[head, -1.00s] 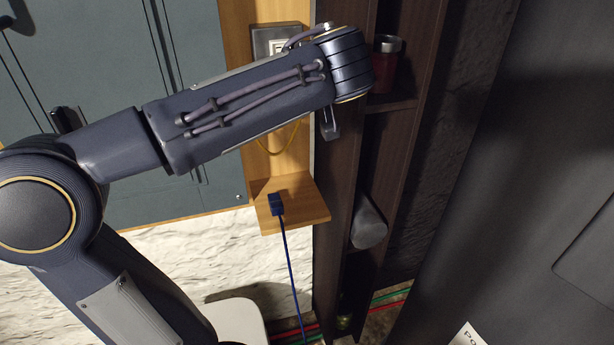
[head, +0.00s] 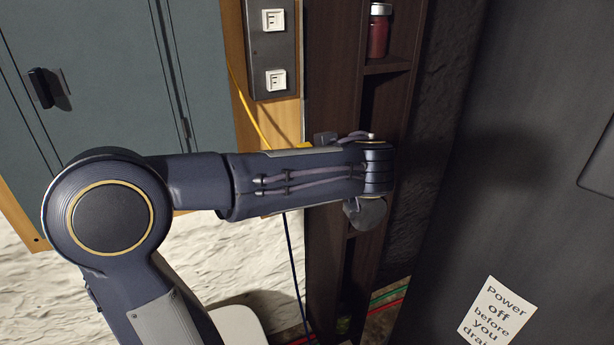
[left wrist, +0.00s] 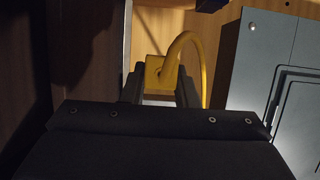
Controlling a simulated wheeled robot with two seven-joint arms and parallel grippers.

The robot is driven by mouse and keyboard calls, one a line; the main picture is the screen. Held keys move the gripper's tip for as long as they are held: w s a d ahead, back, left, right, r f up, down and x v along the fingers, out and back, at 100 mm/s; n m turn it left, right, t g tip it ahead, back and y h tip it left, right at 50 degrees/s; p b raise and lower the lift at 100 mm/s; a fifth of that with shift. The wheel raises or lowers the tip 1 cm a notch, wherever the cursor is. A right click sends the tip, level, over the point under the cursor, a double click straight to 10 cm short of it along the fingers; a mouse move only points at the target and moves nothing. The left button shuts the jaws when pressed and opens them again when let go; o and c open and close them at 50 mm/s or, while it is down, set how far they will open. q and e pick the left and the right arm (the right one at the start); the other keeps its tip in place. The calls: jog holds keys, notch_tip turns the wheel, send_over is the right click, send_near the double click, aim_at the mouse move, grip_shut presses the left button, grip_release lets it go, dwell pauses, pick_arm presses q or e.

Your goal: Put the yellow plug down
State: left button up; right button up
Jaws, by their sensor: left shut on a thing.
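The yellow plug (left wrist: 156,72) is between the two dark fingers of my left gripper (left wrist: 161,88), which is shut on it, in the left wrist view. Its yellow cord (left wrist: 190,44) loops up and over to the right. In the head view a small bit of the yellow plug (head: 304,146) shows above my left forearm, and the cord (head: 243,100) runs up to the left. My forearm hides most of the gripper and the small wooden ledge in the head view. I cannot tell whether the plug touches the ledge. My right gripper is not in view.
A grey outlet box (head: 268,48) with two white sockets is on the wooden panel above. A blue cord (head: 292,255) hangs below my forearm. A dark shelf unit (head: 333,60) with a red jar (head: 379,32) stands close on the right. A grey cabinet (head: 85,75) is left.

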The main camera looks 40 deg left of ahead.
pick_arm(q)
jog(key=w+a+f, duration=0.2)
jog(key=f, duration=0.1)
jog(key=w+a+f, duration=0.1)
jog(key=f, duration=0.1)
jog(key=shift+w+a+f, duration=0.2)
jog(key=shift+w+a, duration=0.05)
jog(key=shift+a, duration=0.15)
jog(key=f, duration=0.3)
jog(key=shift+w+a+f, duration=0.15)
jog(key=shift+w+a, duration=0.15)
jog(key=shift+f, duration=0.4)
jog(key=shift+f+b, duration=0.35)
jog(key=shift+b, duration=0.55)
jog(key=o, duration=1)
jog(key=shift+r, duration=0.1)
